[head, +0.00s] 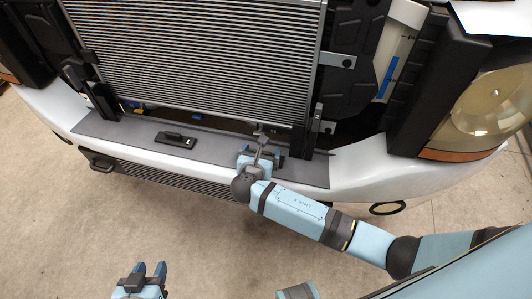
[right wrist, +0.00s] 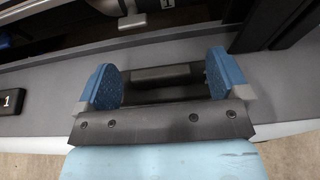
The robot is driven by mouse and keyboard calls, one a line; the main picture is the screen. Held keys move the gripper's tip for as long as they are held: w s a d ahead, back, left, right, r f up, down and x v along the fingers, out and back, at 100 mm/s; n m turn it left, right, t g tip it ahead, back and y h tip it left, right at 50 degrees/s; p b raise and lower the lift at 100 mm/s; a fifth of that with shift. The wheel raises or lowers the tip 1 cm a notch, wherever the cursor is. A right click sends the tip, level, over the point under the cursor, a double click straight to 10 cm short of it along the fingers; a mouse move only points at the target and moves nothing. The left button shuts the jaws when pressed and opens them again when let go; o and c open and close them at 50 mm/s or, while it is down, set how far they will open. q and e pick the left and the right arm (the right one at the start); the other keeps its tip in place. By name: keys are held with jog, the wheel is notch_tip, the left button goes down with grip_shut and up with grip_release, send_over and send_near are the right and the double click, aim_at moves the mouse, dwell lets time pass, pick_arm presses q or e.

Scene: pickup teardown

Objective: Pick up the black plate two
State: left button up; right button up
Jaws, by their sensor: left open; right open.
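A black plate with a raised grip bar (right wrist: 160,74) lies on the grey bumper ledge in the right wrist view. Its number is not visible, so I cannot read whether it is two. My right gripper (right wrist: 165,80) is open, with its blue fingers on either side of this plate's bar and a gap at each side. In the head view the right gripper (head: 261,155) is over the right part of the ledge and mostly hides that plate. My left gripper (head: 150,270) is open and empty, low in the view.
The grey ledge (head: 225,140) runs along the white front bumper (head: 365,180). A large finned radiator (head: 195,55) stands behind it, with black upright brackets (head: 317,135) beside it. A headlight (head: 490,105) is at the right. Concrete floor is open in front.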

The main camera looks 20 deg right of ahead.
dwell(0.3)
jog(key=c, duration=1)
jog(key=shift+r, duration=0.15)
jog(key=shift+c, duration=0.3)
